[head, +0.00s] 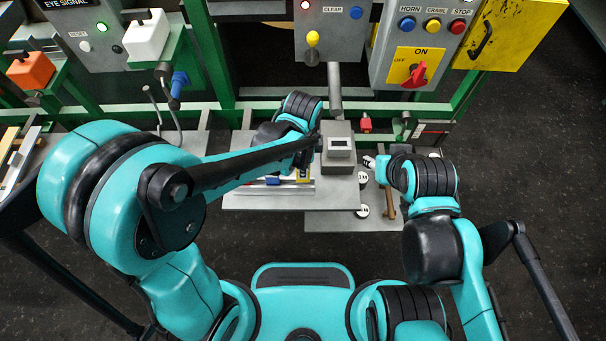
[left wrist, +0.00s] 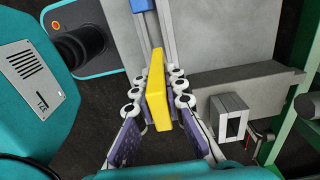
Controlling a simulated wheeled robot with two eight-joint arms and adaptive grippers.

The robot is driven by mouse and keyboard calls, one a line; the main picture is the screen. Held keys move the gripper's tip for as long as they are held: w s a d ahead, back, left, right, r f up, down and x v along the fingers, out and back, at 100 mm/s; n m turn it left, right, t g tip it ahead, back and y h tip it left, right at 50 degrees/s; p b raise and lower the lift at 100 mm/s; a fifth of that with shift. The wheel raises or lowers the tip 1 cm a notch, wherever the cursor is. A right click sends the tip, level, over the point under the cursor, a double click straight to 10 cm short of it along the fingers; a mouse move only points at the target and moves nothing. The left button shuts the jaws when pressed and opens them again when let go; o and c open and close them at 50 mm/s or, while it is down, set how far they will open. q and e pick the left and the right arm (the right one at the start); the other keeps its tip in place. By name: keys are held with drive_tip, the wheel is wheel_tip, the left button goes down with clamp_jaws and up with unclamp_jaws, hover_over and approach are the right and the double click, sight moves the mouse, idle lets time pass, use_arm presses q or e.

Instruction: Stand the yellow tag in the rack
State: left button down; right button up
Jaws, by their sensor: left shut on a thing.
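The yellow tag (left wrist: 157,88) is between the two fingers of my left gripper (left wrist: 157,98) in the left wrist view, and the gripper is shut on it. In the head view only a small yellow part (head: 304,173) shows by my left gripper (head: 302,165), mostly hidden by my arm. A grey block with a rectangular opening (head: 340,145) stands just right of this gripper; it also shows right of the tag in the left wrist view (left wrist: 229,120). I cannot tell whether it is the rack. My right gripper (head: 372,163) is right of the block, its fingers mostly hidden.
A pale rail with a blue piece (head: 272,181) lies on the grey shelf (head: 260,202) under my left arm. A brown handle (head: 389,203) and round white-topped pieces (head: 362,211) are on the right. Control boxes (head: 420,45) and green frame bars stand behind.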

use_arm(q)
drive_tip(key=shift+f+b, duration=0.65)
drive_tip(key=shift+f, duration=1.15)
drive_tip(key=shift+f, duration=0.15)
drive_tip(key=c, duration=1.6)
unclamp_jaws()
